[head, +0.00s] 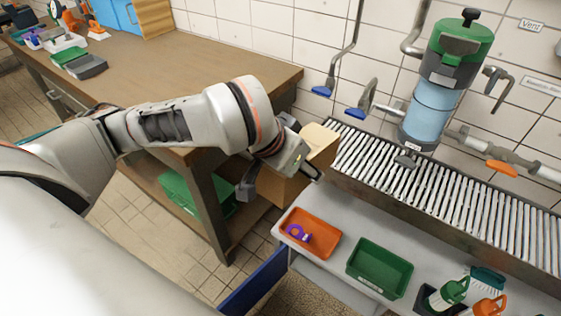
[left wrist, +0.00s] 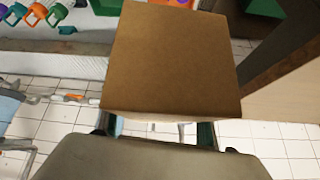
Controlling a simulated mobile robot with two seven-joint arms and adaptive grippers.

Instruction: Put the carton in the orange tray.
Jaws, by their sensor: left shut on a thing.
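The carton (head: 318,147) is a plain brown box in my left gripper (head: 279,180), above the gap between the wooden bench and the grey worktop. My left gripper is shut on it. In the left wrist view the carton (left wrist: 172,58) fills the middle, and the gripper's fingers (left wrist: 157,132) reach its near edge. The orange tray (head: 322,240) lies on the grey worktop below and a little right of the carton, apart from it. A purple ring-shaped thing (head: 298,232) lies in the tray. My right gripper is not in view.
A green tray (head: 380,268) stands right of the orange tray. Brushes with green (head: 449,292) and orange (head: 488,306) handles stand at the worktop's right. A slatted grate (head: 450,180) and a blue-and-green pump vessel (head: 432,105) are behind. The wooden bench (head: 200,75) is left.

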